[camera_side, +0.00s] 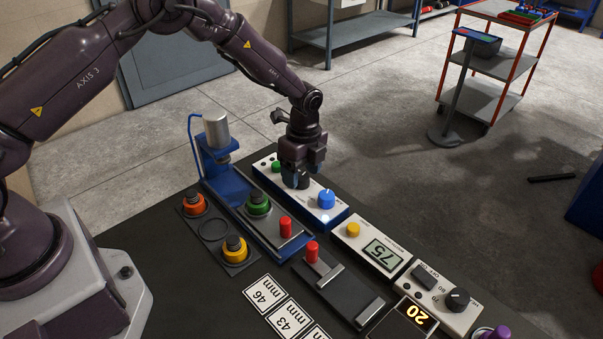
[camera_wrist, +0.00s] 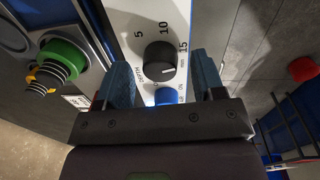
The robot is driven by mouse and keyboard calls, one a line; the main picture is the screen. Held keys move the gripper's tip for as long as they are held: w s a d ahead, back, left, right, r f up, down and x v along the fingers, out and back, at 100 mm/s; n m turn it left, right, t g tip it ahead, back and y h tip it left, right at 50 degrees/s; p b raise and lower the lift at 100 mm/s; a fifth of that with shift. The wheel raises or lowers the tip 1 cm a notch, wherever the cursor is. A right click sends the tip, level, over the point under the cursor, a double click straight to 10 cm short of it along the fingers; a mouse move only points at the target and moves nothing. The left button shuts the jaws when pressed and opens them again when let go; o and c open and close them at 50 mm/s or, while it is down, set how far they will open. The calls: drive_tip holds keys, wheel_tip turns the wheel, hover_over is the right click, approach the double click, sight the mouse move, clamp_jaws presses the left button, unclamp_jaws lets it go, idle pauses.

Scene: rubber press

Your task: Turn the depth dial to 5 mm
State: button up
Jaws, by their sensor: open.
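The depth dial is a round black knob (camera_wrist: 160,59) on a white panel (camera_wrist: 112,15) in the wrist view, with 5, 10 and 15 printed around it. Its white pointer line points right, on the 15 side of the scale. My gripper (camera_wrist: 163,77) is open, with one blue-grey finger on each side of the dial's lower part; I cannot tell whether they touch it. In the side view my gripper (camera_side: 299,174) is low over the panel box (camera_side: 339,217) and largely hides the dial.
A blue knob (camera_side: 326,198) stands right beside the dial on the same box, and a green button (camera_side: 276,167) on its far end. A press (camera_side: 216,152) is to the left.

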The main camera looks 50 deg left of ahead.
drive_tip(key=shift+f, duration=0.5)
drive_tip(key=c, duration=0.9)
